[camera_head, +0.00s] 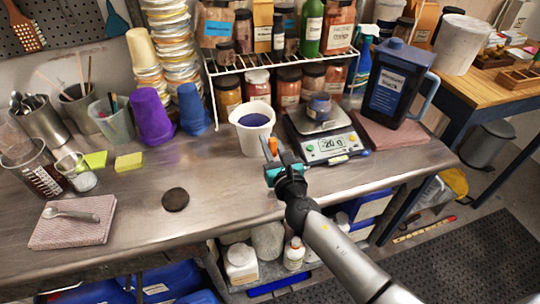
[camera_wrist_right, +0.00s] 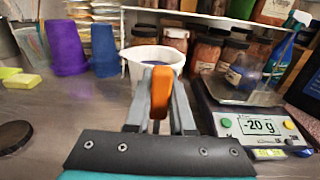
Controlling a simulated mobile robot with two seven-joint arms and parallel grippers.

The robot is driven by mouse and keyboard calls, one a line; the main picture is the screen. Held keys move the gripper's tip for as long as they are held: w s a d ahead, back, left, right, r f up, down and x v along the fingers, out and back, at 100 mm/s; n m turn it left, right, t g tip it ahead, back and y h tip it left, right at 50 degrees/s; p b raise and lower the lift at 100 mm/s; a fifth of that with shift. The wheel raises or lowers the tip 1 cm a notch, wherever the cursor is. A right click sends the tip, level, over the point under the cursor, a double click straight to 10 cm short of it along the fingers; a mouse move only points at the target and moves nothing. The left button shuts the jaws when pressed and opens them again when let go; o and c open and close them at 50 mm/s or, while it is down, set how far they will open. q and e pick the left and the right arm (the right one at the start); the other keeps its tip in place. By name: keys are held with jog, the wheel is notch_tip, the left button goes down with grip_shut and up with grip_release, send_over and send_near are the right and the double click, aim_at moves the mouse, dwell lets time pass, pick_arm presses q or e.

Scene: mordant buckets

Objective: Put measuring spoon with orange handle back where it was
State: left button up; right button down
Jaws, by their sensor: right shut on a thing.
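My right gripper (camera_head: 277,162) is shut on the orange handle (camera_head: 272,146) of the measuring spoon. It is above the front of the steel counter, before a white jug (camera_head: 252,139) with dark blue contents. In the right wrist view the orange handle (camera_wrist_right: 160,92) stands up between the two grey fingers (camera_wrist_right: 159,112), with the jug (camera_wrist_right: 150,57) behind it. The spoon's bowl is hidden. My left gripper is not in view.
A scale (camera_head: 333,147) reading -20 g, with a small jar (camera_head: 320,106) on it, stands right of the jug. A dark disc (camera_head: 175,199) and a folded cloth (camera_head: 70,232) with a metal spoon (camera_head: 71,214) lie left. The counter (camera_head: 130,200) between is mostly clear.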

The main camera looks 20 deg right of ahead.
jog(key=shift+f+b, duration=1)
jog(key=shift+f, duration=0.7)
jog(key=c, duration=1.2)
grip_release()
jog(key=shift+f, duration=0.2)
jog(key=shift+c, duration=0.2)
jog(key=o, duration=0.5)
jog(key=shift+r, duration=0.1)
jog(key=shift+c, duration=0.2)
jog(key=shift+r, duration=0.1)
jog(key=s, duration=1.2)
jog(key=shift+d+r, duration=0.2)
